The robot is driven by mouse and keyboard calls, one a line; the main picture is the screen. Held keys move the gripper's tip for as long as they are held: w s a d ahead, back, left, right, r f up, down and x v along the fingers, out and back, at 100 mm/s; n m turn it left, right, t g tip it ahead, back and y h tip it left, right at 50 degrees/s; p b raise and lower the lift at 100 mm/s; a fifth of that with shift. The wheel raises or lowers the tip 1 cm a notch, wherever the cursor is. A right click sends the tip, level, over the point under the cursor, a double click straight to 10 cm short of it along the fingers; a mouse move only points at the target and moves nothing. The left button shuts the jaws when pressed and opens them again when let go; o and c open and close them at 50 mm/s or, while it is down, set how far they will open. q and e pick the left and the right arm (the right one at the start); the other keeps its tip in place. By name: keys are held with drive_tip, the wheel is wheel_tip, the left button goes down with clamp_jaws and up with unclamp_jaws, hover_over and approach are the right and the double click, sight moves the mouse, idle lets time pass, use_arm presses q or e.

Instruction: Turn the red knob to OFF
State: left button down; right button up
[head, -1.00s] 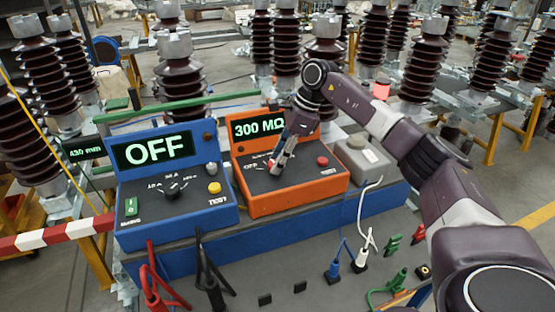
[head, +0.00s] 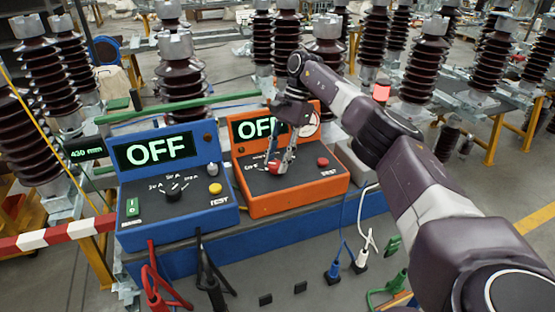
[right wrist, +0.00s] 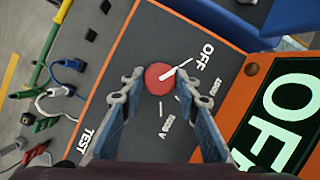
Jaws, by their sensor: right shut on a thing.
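The red knob (head: 273,167) is on the sloped panel of the orange tester (head: 300,200). My right gripper (head: 280,163) reaches down onto it and is shut on it. In the right wrist view the red knob (right wrist: 158,78) sits between the two fingertips (right wrist: 160,84), and its white pointer line is directed at the OFF label (right wrist: 206,56). The tester's display (head: 250,130) shows green letters reading OFF, partly hidden by my arm in the head view. My left gripper is not in view.
A blue tester (head: 180,225) stands to the left, its display also reading OFF. A red button (head: 322,162) is right of the knob. A grey box (head: 352,158) sits right of the orange tester. Cables and plugs (head: 333,272) lie in front.

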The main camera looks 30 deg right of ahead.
sight(278, 162)
drive_tip(key=shift+w+r, duration=0.1)
drive_tip(key=shift+r, duration=0.05)
idle(0.3)
drive_tip(key=o, duration=1.2)
drive_tip(key=shift+c, duration=0.2)
drive_tip(key=shift+r, duration=0.15)
wheel_tip(278, 162, up, 10)
drive_tip(key=shift+f, duration=0.25)
drive_tip(key=shift+f, duration=0.1)
